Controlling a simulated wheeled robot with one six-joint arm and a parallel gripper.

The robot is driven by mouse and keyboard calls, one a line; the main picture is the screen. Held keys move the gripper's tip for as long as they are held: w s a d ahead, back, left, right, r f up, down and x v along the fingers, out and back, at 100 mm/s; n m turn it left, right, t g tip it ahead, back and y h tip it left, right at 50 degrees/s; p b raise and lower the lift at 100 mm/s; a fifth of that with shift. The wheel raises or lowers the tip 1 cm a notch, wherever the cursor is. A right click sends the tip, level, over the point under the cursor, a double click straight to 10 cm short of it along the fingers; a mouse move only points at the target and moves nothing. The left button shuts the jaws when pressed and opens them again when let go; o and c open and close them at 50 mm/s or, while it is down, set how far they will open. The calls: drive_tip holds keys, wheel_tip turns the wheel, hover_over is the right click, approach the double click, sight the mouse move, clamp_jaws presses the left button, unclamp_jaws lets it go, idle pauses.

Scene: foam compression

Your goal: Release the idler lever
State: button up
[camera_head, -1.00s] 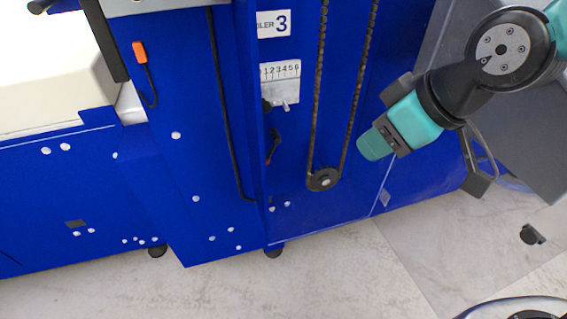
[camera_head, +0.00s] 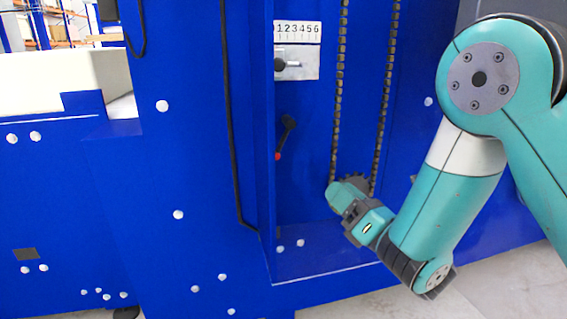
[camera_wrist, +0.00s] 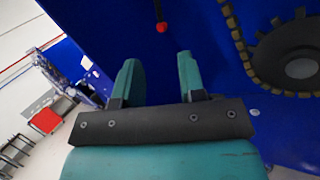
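The idler lever (camera_head: 286,137) is a short black handle with a red tip, on the blue panel below the numbered scale. It hangs down, tilted slightly left. In the wrist view the lever's red knob (camera_wrist: 161,27) shows at the top, ahead of the fingers and between their lines. My gripper (camera_head: 336,194) is right of and below the lever, apart from it, in front of the lower chain sprocket. In the wrist view my gripper (camera_wrist: 158,75) has its two teal fingers spread, with nothing between them.
A chain (camera_head: 339,100) runs down to a dark sprocket (camera_wrist: 292,55) right of the lever. A scale plate (camera_head: 297,50) with a small pointer is above it. A vertical blue panel edge (camera_head: 265,200) and a black cable (camera_head: 231,150) stand to the left.

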sight(283, 140)
drive_tip(key=shift+p+x, duration=8.7)
drive_tip(key=shift+p, duration=0.1)
drive_tip(key=shift+s+a+r, duration=0.1)
drive_tip(key=shift+s, duration=0.1)
clamp_jaws()
